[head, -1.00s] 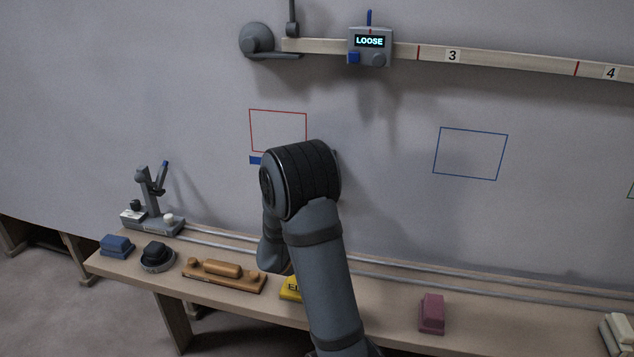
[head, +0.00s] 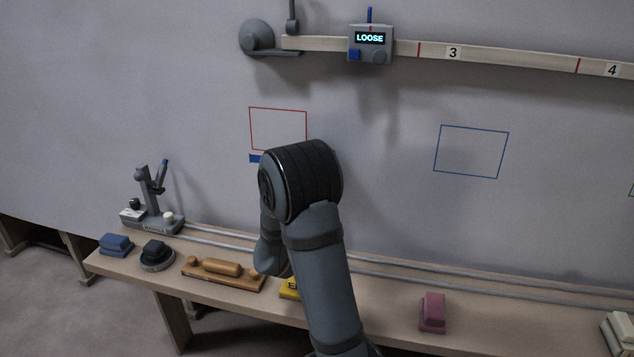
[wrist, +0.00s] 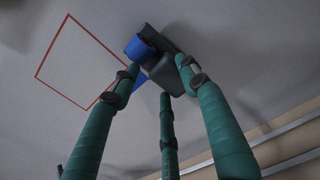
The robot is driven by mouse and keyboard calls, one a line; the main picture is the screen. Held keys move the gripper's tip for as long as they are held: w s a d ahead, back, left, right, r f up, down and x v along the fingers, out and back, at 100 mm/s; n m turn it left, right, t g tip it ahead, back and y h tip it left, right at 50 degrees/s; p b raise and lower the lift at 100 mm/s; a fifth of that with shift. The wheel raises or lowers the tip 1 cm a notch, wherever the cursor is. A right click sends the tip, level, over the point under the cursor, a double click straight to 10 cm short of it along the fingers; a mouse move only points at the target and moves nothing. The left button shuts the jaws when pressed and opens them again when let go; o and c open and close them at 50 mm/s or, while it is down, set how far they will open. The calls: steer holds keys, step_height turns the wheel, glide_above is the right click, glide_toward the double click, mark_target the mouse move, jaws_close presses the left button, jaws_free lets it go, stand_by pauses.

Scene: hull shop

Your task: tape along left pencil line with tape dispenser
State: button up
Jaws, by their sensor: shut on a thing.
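In the wrist view, my gripper (wrist: 160,78) has its green fingers closed around a dark grey tape dispenser (wrist: 175,72) with a blue roll (wrist: 140,47). The dispenser is close to the grey wall; I cannot tell if it touches. A blue patch (wrist: 139,82) shows between the fingers, beside the red outlined square. In the head view, a short blue strip (head: 255,158) shows just under the red square (head: 278,129); my arm hides its right part. My arm also hides the gripper and dispenser there. I cannot make out any pencil line.
A bench (head: 385,320) below holds a stand (head: 152,205), a blue block (head: 116,244), a dark round tool (head: 156,256), a wooden tool (head: 222,273), a yellow item (head: 289,288) and a pink block (head: 432,312). A batten (head: 490,58) with a "LOOSE" box (head: 370,43) runs above. A blue square (head: 471,152) is right.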

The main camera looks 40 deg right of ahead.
steer(key=shift+a, duration=0.1)
steer(key=b+v, duration=0.5)
stand_by(0.3)
steer(key=shift+b+v, duration=1.95)
steer(key=shift+v, duration=0.5)
